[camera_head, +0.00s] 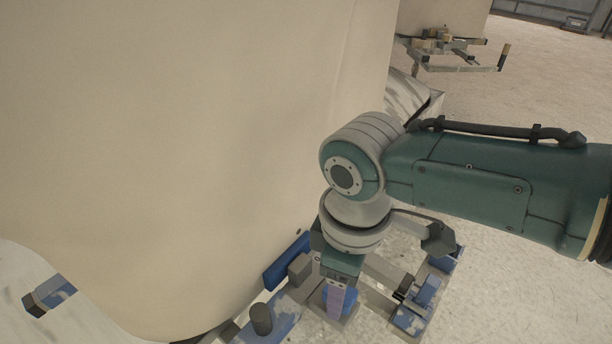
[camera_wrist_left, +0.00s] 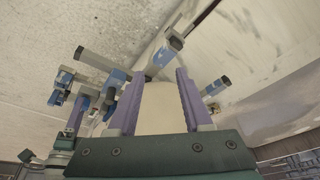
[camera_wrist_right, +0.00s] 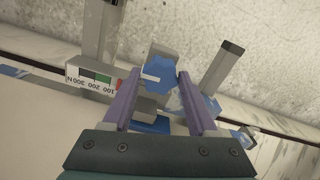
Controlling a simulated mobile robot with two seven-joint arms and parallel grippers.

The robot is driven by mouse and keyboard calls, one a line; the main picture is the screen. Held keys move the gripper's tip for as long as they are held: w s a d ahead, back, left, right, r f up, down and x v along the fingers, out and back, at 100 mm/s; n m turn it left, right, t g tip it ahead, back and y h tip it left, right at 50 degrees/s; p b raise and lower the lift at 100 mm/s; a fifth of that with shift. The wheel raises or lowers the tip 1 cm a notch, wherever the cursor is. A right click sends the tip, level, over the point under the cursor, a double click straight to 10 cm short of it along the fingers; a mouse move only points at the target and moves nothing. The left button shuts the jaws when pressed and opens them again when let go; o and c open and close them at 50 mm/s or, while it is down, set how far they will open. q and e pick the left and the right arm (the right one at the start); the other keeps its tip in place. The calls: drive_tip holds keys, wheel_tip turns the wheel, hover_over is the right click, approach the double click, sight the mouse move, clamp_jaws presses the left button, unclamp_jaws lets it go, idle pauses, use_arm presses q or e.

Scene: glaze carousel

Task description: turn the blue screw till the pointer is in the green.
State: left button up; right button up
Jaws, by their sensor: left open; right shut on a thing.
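The blue screw (camera_wrist_right: 165,72) is a lobed knob with a white mark on its face, in the right wrist view. My right gripper (camera_wrist_right: 160,74) is shut on it, with one purple finger on each side. The scale plate (camera_wrist_right: 92,82) beside it reads upside down, 100 to 300 N, with a green part (camera_wrist_right: 103,77). A small red piece (camera_wrist_right: 119,85) shows at its right end, outside the green; I cannot tell whether it is the pointer. In the head view my right gripper (camera_head: 337,298) partly hides the screw. My left gripper (camera_wrist_left: 160,72) is open, apart from the screw.
A large cream drum (camera_head: 190,130) fills the left of the head view. Blue and grey blocks and posts (camera_head: 415,310) stand around the screw.

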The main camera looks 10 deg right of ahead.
idle(0.4)
drive_tip(key=o, duration=1.4)
wheel_tip(320, 180, up, 10)
drive_tip(key=p, duration=0.6)
